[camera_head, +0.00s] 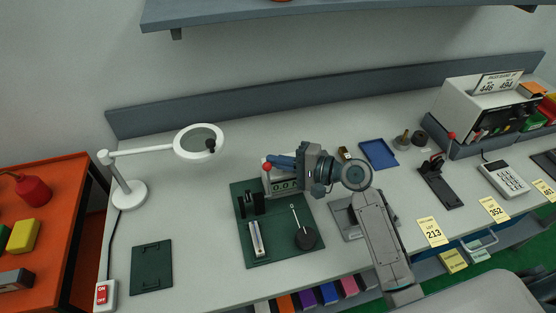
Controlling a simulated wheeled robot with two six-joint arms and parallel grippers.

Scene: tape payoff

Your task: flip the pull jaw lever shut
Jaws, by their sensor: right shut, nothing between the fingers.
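A green plate (285,253) on the bench holds a small fixture. At its back edge stands a grey-white jaw block (285,186) with a red ball knob (267,167) at its left end, which looks like the pull jaw lever. My right gripper (273,161) is shut and empty, its fingertips pointing left right beside the red knob. Whether they touch it I cannot tell. The gripper hides part of the jaw block and lever from above, so the lever's angle is unclear. My left gripper is not in view.
On the plate are a black bracket (250,203), a pale bar (257,239) and a dark round weight (305,238) with a thin rod. A magnifier lamp (178,141) stands at left. At right a black device (438,182) has another red knob. A dark green mat (151,267) lies front left.

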